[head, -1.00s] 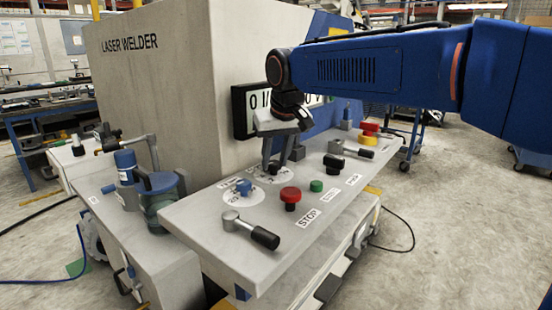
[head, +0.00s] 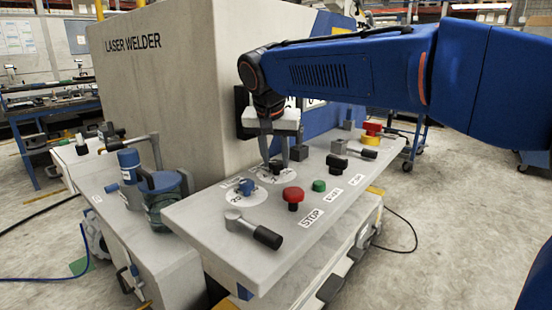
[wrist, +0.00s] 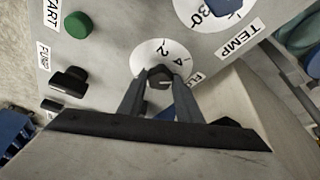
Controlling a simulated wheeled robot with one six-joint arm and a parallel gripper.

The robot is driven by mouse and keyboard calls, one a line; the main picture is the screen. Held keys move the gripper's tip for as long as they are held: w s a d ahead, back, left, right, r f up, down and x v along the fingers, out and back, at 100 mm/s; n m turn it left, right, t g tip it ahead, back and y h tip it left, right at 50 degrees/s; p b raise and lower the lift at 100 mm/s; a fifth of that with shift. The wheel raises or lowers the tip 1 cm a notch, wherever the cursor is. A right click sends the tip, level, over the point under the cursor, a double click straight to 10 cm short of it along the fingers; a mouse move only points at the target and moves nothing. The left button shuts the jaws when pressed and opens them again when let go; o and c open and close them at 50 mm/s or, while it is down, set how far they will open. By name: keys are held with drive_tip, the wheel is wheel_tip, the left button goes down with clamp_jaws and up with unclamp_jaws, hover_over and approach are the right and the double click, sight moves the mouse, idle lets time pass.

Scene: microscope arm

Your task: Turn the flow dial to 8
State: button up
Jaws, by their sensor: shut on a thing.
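The flow dial is a dark knob (wrist: 158,73) on a white round scale (wrist: 152,52) marked with numbers. I cannot tell which number the dial points to.
The blue TEMP dial (head: 247,187) is close to the gripper, towards the panel's near left. A red STOP button (head: 293,195), a green button (head: 319,185) and a black-handled lever (head: 256,229) stand nearby. The display and welder wall (head: 170,80) are behind.

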idle(0.3)
drive_tip(key=o, duration=1)
drive_tip(key=shift+o, duration=0.2)
drive_tip(key=v, duration=1.7)
drive_tip(key=shift+r, duration=0.25)
